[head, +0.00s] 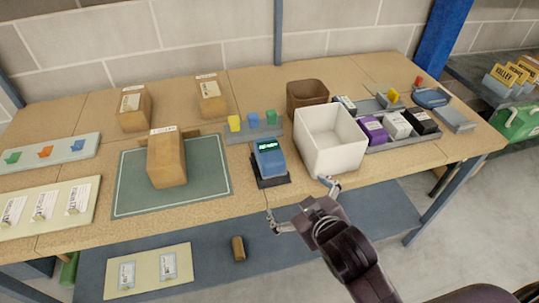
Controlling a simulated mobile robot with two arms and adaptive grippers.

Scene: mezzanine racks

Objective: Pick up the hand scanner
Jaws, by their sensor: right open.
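The hand scanner appears to be the blue device (268,160) with a lit green display, tilted in a black stand (272,182) near the table's front edge. My right gripper (301,204) is open and empty at the front edge, its fingers spread wide. It is apart from the scanner, a little in front and to the right. One fingertip is close to the white bin (332,170); I cannot tell whether they touch. My left gripper is not in view.
A cardboard box (167,160) stands on a green mat (205,190) left of the scanner. Behind are small coloured blocks (253,119) and a brown bin (306,92). A tray (405,140) of small boxes is right. A lower shelf (205,275) lies below.

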